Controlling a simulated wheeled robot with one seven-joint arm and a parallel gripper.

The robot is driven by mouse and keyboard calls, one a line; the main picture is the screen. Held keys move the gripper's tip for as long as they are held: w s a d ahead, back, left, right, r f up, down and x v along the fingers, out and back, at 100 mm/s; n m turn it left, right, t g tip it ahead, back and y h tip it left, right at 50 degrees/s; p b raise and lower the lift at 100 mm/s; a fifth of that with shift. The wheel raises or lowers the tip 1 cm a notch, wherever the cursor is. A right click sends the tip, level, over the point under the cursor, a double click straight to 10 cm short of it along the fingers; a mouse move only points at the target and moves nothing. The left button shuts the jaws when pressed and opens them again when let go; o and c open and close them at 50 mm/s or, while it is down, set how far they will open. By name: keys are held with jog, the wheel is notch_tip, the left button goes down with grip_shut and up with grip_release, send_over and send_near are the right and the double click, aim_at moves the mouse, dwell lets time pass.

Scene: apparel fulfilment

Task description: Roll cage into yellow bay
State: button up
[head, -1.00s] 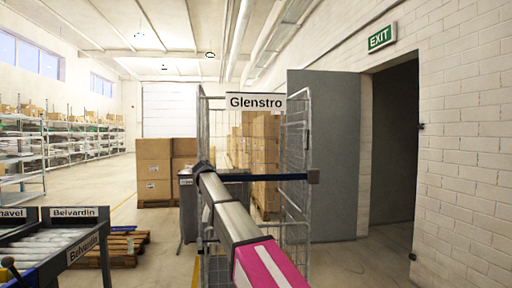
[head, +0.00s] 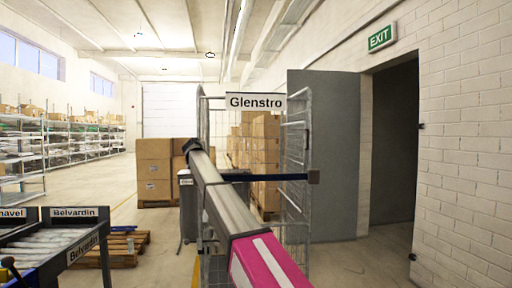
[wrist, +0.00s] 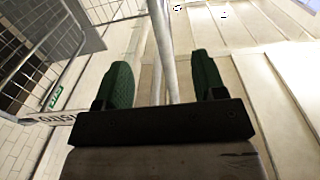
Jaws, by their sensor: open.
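The roll cage (head: 308,130) is a tall grey wire cage with a white "Glenstro" sign (head: 256,102) on top and a dark blue strap (head: 265,177) across it. It stands upright ahead of me. My arm reaches to its left side, and my gripper (head: 191,147) is small and dark at the arm's end. In the wrist view my gripper (wrist: 162,65) is open with green fingers. A pale upright post (wrist: 163,50), apparently the cage's, shows between the fingers; I cannot tell whether they touch it. No marked yellow bay is clearly visible.
A yellow floor line (head: 196,270) runs left of the cage. A grey bin (head: 187,215), a pallet (head: 122,247) and a "Belvardin" roller table (head: 75,235) are on the left. Stacked boxes (head: 154,170) stand behind. A doorway (head: 393,150) is on the right.

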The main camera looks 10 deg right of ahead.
jog(key=w, duration=1)
jog(key=shift+w, duration=0.15)
